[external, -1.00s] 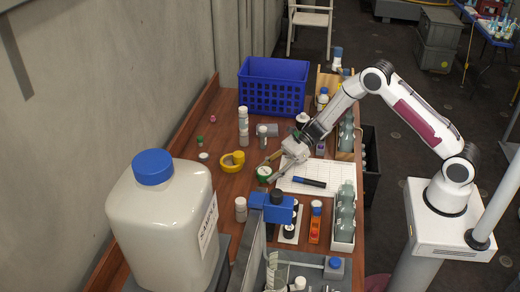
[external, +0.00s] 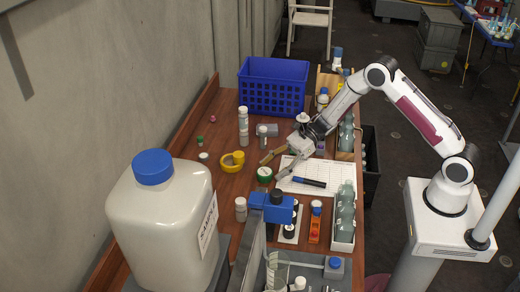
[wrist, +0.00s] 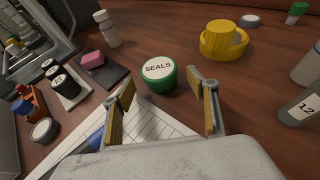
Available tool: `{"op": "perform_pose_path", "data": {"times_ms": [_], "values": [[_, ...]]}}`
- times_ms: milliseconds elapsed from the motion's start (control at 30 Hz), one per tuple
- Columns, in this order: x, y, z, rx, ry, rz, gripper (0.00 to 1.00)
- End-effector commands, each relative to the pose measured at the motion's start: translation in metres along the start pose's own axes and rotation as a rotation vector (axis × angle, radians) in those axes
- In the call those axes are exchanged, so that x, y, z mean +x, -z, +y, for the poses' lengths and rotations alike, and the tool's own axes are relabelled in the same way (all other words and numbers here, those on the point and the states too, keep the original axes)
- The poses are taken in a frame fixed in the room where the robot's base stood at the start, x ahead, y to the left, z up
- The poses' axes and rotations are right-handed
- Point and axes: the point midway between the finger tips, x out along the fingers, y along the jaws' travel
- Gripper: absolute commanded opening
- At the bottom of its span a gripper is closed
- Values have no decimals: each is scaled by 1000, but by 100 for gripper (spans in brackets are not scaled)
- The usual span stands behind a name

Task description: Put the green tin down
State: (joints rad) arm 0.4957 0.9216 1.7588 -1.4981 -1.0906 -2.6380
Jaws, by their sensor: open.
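The green tin (external: 264,174) has a white lid lettered "SEALS" and stands upright on the brown wooden table. In the wrist view the green tin (wrist: 159,75) lies just beyond my fingertips, midway between their lines. My gripper (external: 270,165) is open and empty, its two tan-padded fingers spread wide. In the wrist view my gripper (wrist: 162,88) shows clear table and a bit of white gridded sheet between the fingers. The tin is apart from both fingers.
A yellow tape roll (external: 231,162) with a yellow piece in it lies left of the gripper. A white gridded sheet (external: 320,172) bears a dark marker. A blue crate (external: 274,86) stands at the back. White bottles (external: 243,125) stand near it.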

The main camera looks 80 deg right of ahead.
Motion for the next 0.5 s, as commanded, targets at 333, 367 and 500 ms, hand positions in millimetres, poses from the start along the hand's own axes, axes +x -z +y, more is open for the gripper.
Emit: {"op": "perform_pose_path", "data": {"times_ms": [333, 367, 500], "values": [[-41, 0, -1, 1, 1, 0, 58], [-43, 0, 0, 1, 1, 0, 58], [-48, 0, 0, 0, -1, -1, 58]]}}
